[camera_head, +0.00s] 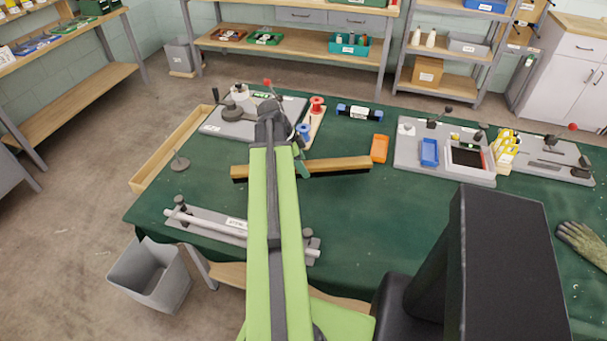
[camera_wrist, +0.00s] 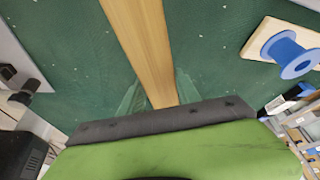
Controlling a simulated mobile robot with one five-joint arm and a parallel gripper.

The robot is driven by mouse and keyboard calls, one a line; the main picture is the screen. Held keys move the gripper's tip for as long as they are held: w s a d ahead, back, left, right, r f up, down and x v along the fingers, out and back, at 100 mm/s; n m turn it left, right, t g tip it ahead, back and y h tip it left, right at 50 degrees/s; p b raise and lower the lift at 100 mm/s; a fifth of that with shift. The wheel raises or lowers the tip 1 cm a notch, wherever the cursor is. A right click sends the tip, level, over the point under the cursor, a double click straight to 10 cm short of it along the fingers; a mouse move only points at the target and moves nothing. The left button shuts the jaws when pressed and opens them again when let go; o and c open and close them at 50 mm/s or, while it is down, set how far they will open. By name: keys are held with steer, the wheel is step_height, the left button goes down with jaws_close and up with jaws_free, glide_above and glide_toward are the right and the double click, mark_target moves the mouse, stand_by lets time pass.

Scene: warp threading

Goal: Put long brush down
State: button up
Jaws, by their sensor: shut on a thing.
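The long brush (camera_head: 335,165) is a wooden bar with a dark underside. In the head view it lies crosswise over the green table (camera_head: 345,230), sticking out on both sides of my arm. My gripper (camera_head: 301,169) is shut on it near its middle. In the wrist view the brush (camera_wrist: 141,45) runs up from between the two green fingertips of my gripper (camera_wrist: 158,95). Its far end is cut off by the picture edge. I cannot tell whether the brush touches the table or hangs just above it.
An orange block (camera_head: 380,149) lies close to the brush's right end. A board with red and blue spools (camera_head: 316,108) and a grey plate (camera_head: 212,128) stand behind. A grey fixture with a rod (camera_head: 210,224) is at front left.

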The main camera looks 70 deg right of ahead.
steer(key=shift+f+b, duration=0.9)
steer(key=shift+f, duration=0.65)
steer(key=o, duration=1.3)
steer(key=shift+r, duration=0.1)
steer(key=p+v, duration=0.5)
steer(key=v, duration=0.1)
steer(key=p+v, duration=0.5)
steer(key=p, duration=0.1)
steer(key=shift+s+d+r, duration=0.1)
steer(key=shift+r, duration=0.35)
steer(key=shift+w+r+p, duration=0.25)
steer(key=shift+r+p, duration=0.05)
steer(key=shift+p, duration=0.1)
steer(key=shift+f, duration=0.1)
